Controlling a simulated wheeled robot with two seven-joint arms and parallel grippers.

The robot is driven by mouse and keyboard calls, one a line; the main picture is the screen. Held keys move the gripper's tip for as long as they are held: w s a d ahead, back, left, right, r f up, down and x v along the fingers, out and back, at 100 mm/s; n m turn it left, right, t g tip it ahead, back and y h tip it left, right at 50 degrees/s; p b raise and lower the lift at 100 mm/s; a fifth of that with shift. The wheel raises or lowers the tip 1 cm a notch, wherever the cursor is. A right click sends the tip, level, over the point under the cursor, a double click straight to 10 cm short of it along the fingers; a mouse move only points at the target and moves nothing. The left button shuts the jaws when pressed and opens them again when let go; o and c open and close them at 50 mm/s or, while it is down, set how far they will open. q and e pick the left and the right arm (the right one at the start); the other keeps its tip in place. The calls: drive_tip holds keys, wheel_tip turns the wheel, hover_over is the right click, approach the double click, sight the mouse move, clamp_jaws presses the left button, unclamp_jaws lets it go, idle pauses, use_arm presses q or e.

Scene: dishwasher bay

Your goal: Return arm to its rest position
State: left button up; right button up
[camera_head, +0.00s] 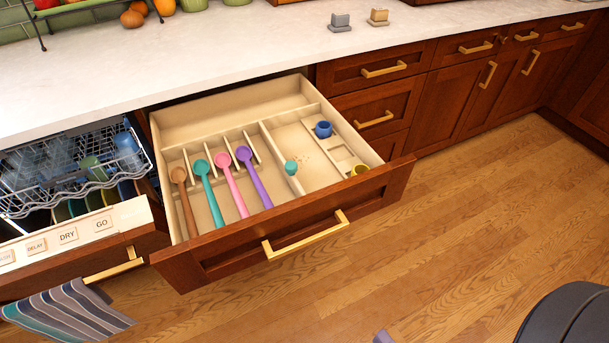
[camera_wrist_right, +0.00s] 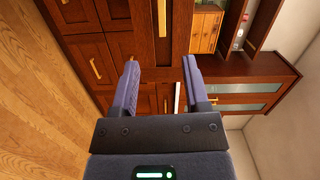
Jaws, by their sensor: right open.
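My right gripper (camera_wrist_right: 160,68) is open in the right wrist view, with its two dark fingers apart and nothing between them. It points toward wooden cabinetry that stands beyond the fingertips. In the head view only a small tip of it (camera_head: 383,337) shows at the bottom edge, over the floor and apart from the drawer. My left gripper is in neither view.
An open drawer (camera_head: 281,243) holds several coloured spoons, a blue cup (camera_head: 323,129), a teal piece (camera_head: 291,168) and a yellow one (camera_head: 359,170). Left of it is an open dishwasher (camera_head: 75,235) with a hanging striped towel (camera_head: 67,310).

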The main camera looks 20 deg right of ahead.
drive_tip(key=s+d+f+n+g+h, duration=0.2)
drive_tip(key=d+f+n+g, duration=0.8)
drive_tip(key=d+f+n, duration=0.45)
drive_tip(key=s+d+f+n+g+h, duration=0.4)
drive_tip(key=s+d+n+g+h, duration=0.3)
drive_tip(key=s+d, duration=0.4)
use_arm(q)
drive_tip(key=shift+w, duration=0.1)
use_arm(e)
drive_tip(key=a+f+m+y, duration=0.1)
drive_tip(key=a+f+y, duration=0.2)
drive_tip(key=a, duration=0.9)
drive_tip(key=s+a+f+m+y, duration=0.1)
drive_tip(key=a+f+m+y, duration=0.1)
drive_tip(key=a, duration=1)
drive_tip(key=shift+s+f+g+y, duration=0.2)
drive_tip(key=shift+f+g+y, duration=0.25)
drive_tip(key=shift+f, duration=0.3)
